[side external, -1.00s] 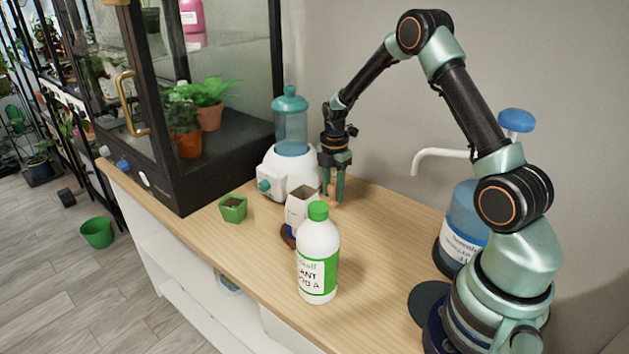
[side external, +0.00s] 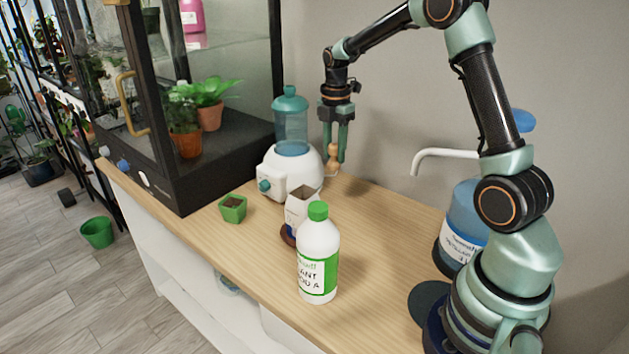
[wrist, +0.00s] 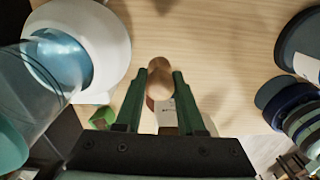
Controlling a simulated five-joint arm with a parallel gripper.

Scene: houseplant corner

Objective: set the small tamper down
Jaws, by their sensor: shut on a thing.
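The small tamper (side external: 332,158) is a light wooden piece with a rounded knob. My gripper (side external: 335,150) is shut on it and holds it in the air above the wooden counter (side external: 375,225), to the right of the white humidifier. In the wrist view the tamper (wrist: 159,82) sits between the two green fingers of my gripper (wrist: 160,85), its rounded end showing. Bare counter shows beyond it in that view.
The white humidifier (side external: 292,178) with a blue tank stands close on the left. A white carton (side external: 300,212), a green pot (side external: 233,208) and a white bottle (side external: 318,255) stand nearer. A blue pump bottle (side external: 463,225) stands right. Counter between is clear.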

